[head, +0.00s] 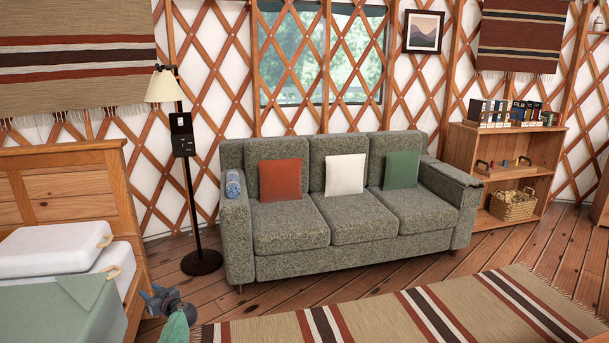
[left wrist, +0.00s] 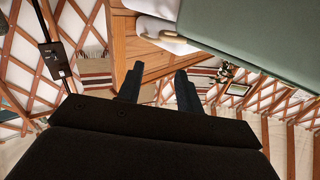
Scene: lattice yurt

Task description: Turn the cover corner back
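A green cover (head: 38,310) lies on the bed at the lower left of the head view. A triangular flap (head: 88,292) shows at its upper right corner, near the white pillows (head: 55,248). The cover also shows as a broad green surface in the left wrist view (left wrist: 265,40). My left gripper (head: 152,297) is to the right of the bed, apart from the cover. Its two fingers (left wrist: 159,82) are spread with nothing between them in the left wrist view; the wooden bed frame shows beyond. My right gripper is out of view.
The wooden bed frame (head: 135,290) edges the cover on the right. A floor lamp (head: 190,190) stands behind, and a grey sofa (head: 340,215) stands to the right. A striped rug (head: 400,315) lies on the open wooden floor in front.

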